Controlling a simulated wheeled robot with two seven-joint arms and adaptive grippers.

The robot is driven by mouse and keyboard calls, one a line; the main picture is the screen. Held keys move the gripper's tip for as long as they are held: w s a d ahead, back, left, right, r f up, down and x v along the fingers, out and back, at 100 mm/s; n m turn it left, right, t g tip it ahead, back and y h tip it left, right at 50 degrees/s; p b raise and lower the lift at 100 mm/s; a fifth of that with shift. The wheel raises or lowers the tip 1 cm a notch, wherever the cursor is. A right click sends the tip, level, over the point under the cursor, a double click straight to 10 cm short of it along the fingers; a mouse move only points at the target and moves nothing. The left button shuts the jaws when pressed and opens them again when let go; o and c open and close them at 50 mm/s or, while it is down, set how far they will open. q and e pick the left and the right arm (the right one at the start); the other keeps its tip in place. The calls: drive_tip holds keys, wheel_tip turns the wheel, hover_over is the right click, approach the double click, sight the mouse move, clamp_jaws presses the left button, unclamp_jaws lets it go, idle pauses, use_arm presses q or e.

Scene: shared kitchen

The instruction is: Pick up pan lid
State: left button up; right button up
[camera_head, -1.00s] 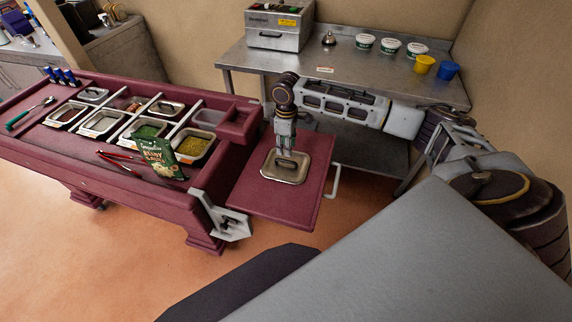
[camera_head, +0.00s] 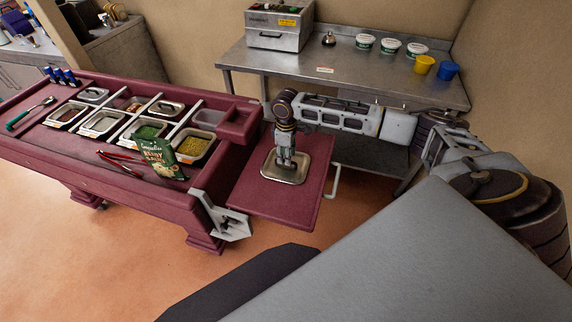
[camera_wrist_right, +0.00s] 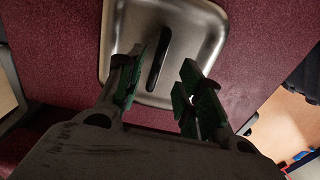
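The pan lid (camera_head: 296,175) is a square metal lid with rounded corners. It lies flat on the maroon side shelf (camera_head: 262,205) of the serving cart. My right gripper (camera_head: 286,164) points down directly over the lid's middle. In the right wrist view, the lid (camera_wrist_right: 207,32) has a dark slot-like handle (camera_wrist_right: 159,58) at its centre. The right gripper's green-padded fingers (camera_wrist_right: 160,88) are apart, one on each side of the handle line, with nothing clamped between them. My left gripper does not show.
The cart (camera_head: 80,155) holds several pans, red tongs (camera_head: 122,162) and a green packet (camera_head: 160,157) to the left of the shelf. A steel table (camera_head: 320,65) with tubs and cups stands behind. A shelf handle (camera_head: 334,183) sticks out at the right.

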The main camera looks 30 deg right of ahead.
drive_tip(key=shift+w+f, duration=0.15)
drive_tip(key=shift+f, duration=1.65)
clamp_jaws()
